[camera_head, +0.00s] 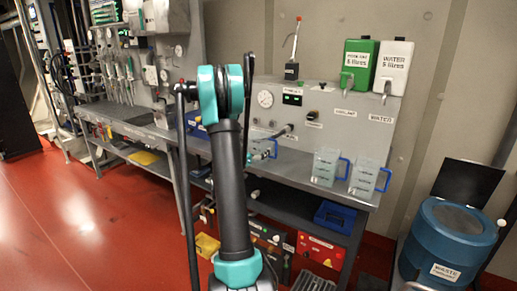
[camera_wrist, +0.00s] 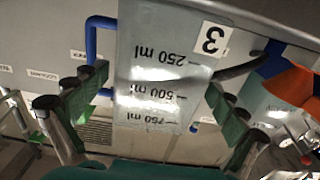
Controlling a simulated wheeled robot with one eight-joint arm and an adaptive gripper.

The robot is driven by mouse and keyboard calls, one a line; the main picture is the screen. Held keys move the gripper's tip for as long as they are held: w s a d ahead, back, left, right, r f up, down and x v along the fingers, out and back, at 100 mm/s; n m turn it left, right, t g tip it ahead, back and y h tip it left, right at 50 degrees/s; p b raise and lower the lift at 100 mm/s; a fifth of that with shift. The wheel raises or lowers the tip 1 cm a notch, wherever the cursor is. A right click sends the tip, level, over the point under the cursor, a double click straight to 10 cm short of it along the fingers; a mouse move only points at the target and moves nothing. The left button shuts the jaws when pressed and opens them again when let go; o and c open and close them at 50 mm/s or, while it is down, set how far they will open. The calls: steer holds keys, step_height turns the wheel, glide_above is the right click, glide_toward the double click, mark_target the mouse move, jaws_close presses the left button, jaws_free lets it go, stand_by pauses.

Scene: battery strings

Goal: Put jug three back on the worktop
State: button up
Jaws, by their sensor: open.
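Jug three (camera_wrist: 155,60) is clear, with a "3" label, ml marks and a blue handle (camera_wrist: 92,38). It fills the middle of the wrist view, upside down in that picture, with its base end toward a grey surface along the top. My gripper (camera_wrist: 158,84) is open, one green-padded finger on each side of the jug. I cannot tell whether either pad touches it. In the head view my arm hides most of the gripper, and a bit of blue shows beside the arm above the worktop (camera_head: 292,166).
Two clear jugs with blue handles, one (camera_head: 325,167) and another (camera_head: 363,178), stand at the worktop's right. A green tank (camera_head: 359,64) and a white tank (camera_head: 394,66) sit above the panel. A blue waste drum (camera_head: 447,240) stands at the right. Red floor at left is clear.

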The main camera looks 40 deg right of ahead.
steer(key=s+a+f+n+g+y, duration=0.1)
steer(key=s+a+f+n+y, duration=0.3)
steer(key=s+a, duration=0.5)
steer(key=s+a+f+n+g+y, duration=0.1)
steer(key=s+a+f+n+y, duration=0.3)
steer(key=a, duration=1.5)
steer(key=s+a+f+n+y, duration=0.4)
steer(key=s+a+y, duration=0.4)
steer(key=s+a, duration=0.6)
steer(key=shift+s+f+n+g+y, duration=0.3)
steer(key=shift+n+g, duration=0.1)
steer(key=shift+n, duration=0.3)
steer(key=shift+c, duration=0.3)
